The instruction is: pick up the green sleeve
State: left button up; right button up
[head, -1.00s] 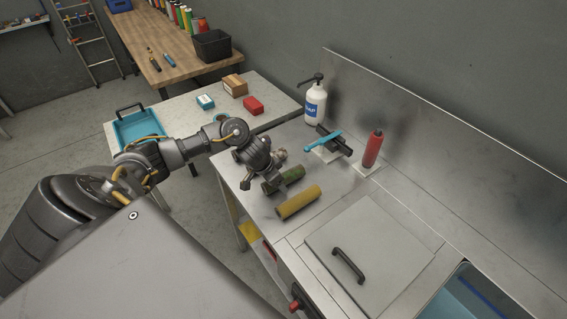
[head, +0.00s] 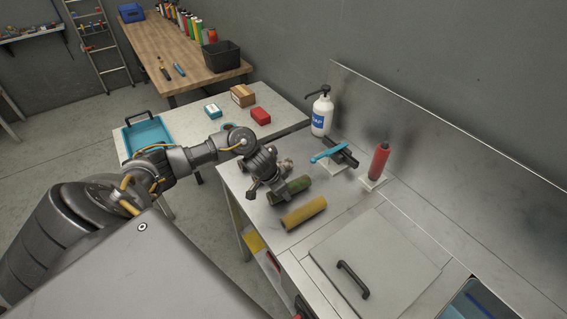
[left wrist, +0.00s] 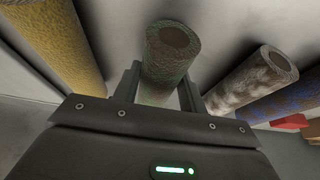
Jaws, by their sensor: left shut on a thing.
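The green sleeve (head: 294,188) is a mottled dark green tube lying on the metal bench, next to a yellow sleeve (head: 304,213). My left gripper (head: 275,191) is at the green sleeve's near left part and is shut on it. In the left wrist view the green sleeve (left wrist: 165,62) sits between the two fingers, its open end facing up the picture. The yellow sleeve (left wrist: 56,45) is to its left there. I cannot see any clear gap under the green sleeve. My right gripper is not in view.
In the left wrist view a brown-and-white sleeve (left wrist: 253,80) and a blue-brown one (left wrist: 285,104) lie to the right. On the bench stand a white pump bottle (head: 321,113) and a red bottle (head: 379,161). A lid with a black handle (head: 352,279) is at the front right.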

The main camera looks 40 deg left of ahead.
pick_arm(q)
jog(key=shift+r, duration=0.55)
jog(key=s+d+r+p, duration=0.6)
jog(key=s+d+r, duration=0.3)
jog(key=s+r, duration=0.25)
jog(key=w+d+r+m+g+h+b, duration=0.1)
jog(key=w+d+r+m+h+b, duration=0.1)
jog(key=d+m+b, duration=0.5)
jog(key=w+r+b, duration=0.1)
jog(key=w+b, duration=0.1)
jog(key=b, duration=0.2)
jog(key=shift+w+d+g+b, duration=0.3)
jog(key=shift+d, duration=0.05)
